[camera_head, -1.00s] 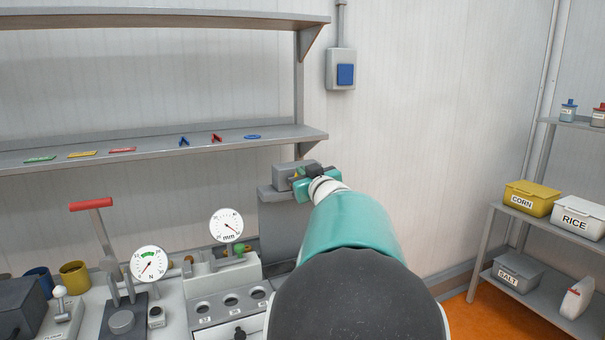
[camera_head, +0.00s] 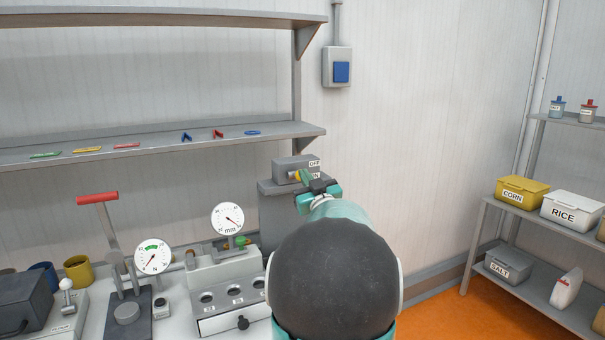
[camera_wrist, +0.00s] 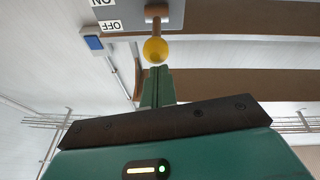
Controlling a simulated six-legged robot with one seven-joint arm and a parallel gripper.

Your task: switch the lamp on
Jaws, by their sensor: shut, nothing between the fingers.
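A grey switch box (camera_head: 291,167) stands on a grey post in the head view, with OFF above ON on labels at its right. Its lever ends in a yellow ball knob (camera_head: 294,177); the knob also shows at the top of the wrist view (camera_wrist: 155,48), on a brown shaft. My gripper (camera_head: 305,177) is shut and empty, its green fingertips (camera_wrist: 158,72) right beside the knob. I cannot tell whether they touch it, or which label the lever points to. I cannot make out a lamp in either view.
A bench with dial gauges (camera_head: 153,256), a red-handled lever (camera_head: 97,197) and a drawer unit lies to the left. A shelf (camera_head: 170,145) with small coloured items runs above it. A blue wall button (camera_head: 341,72) is above the switch box. Food bins (camera_head: 525,193) stand on racks at right.

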